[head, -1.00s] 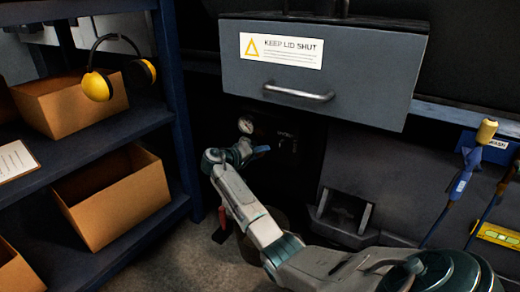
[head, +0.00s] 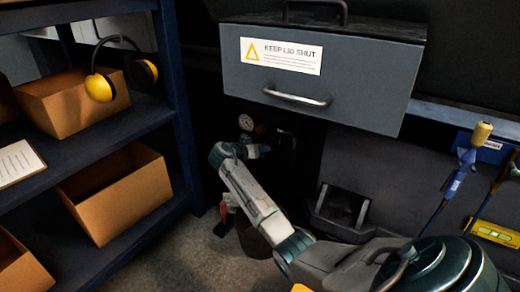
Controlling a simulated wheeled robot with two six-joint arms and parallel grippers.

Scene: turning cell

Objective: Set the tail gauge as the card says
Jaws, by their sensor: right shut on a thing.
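A small round gauge (head: 246,122) with a white dial shows in the dark recess under the grey lidded box. Its reading is too small to make out. A small orange-brown part (head: 262,128) shows just right of it. My right gripper (head: 262,150) is just below the gauge, in front of the dark panel. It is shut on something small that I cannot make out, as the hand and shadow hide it. A white sheet (head: 17,162) lies on the shelf at the left edge; its writing is not legible. My left gripper is not in view.
The grey box (head: 320,60) marked KEEP LID SHUT overhangs the recess. Blue shelving (head: 172,100) with cardboard boxes (head: 115,195) and yellow earmuffs (head: 100,87) stands left. A bin (head: 252,242) and a red-topped bottle (head: 226,210) are on the floor below my arm.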

